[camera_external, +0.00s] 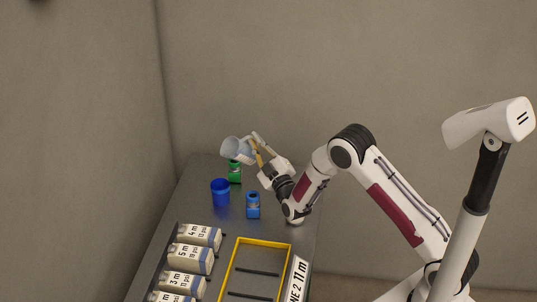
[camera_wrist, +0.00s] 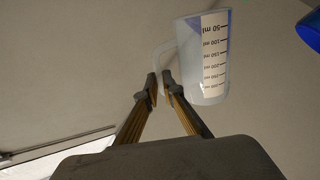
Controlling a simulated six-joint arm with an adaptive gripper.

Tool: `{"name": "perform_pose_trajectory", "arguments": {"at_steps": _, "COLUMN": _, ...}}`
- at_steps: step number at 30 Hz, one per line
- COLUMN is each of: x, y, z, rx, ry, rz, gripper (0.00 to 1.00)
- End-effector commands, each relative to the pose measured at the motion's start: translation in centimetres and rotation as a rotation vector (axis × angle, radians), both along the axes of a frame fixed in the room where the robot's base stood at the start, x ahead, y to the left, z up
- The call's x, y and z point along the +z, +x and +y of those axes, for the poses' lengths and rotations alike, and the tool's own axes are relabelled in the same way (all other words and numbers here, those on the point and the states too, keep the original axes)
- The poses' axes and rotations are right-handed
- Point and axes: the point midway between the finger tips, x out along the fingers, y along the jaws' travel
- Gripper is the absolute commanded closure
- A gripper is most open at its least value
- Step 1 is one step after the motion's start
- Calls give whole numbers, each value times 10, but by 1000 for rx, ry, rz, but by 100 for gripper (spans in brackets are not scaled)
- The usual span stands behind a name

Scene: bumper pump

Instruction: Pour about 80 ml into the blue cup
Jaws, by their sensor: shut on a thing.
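A translucent measuring jug (camera_external: 232,149) is held tilted in the air above the far end of the table. My gripper (camera_external: 256,150) is shut on its handle. In the wrist view the fingers (camera_wrist: 160,86) are at the handle, and the jug (camera_wrist: 203,85) shows a printed ml scale. A blue patch shows at the jug's upper right there; I cannot tell whether it is liquid or something behind. The blue cup (camera_external: 220,193) stands upright on the table, below and left of the jug. A blue object (camera_wrist: 312,28) is cut off at the wrist view's right edge.
A green container (camera_external: 234,174) stands just below the jug, partly covered by it. A smaller blue container (camera_external: 253,206) stands right of the blue cup. Several labelled bottles (camera_external: 193,259) lie at the front left, beside a yellow-rimmed tray (camera_external: 262,242).

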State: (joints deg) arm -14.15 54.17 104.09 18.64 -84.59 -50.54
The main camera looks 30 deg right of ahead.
Motion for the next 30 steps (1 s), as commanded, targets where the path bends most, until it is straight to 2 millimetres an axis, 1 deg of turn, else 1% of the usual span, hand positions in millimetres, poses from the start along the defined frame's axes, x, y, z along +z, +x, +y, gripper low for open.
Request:
{"name": "perform_pose_trajectory", "arguments": {"at_steps": 9, "x": -7, "y": 3, "z": -9, "rx": 5, "ry": 145, "rz": 27, "gripper": 100}}
{"name": "perform_pose_trajectory", "arguments": {"at_steps": 18, "x": 5, "y": 7, "z": -25, "rx": 11, "ry": 295, "rz": 54, "gripper": 100}}
{"name": "perform_pose_trajectory", "arguments": {"at_steps": 30, "x": -6, "y": 11, "z": -42, "rx": 17, "ry": 481, "rz": 93, "gripper": 100}}
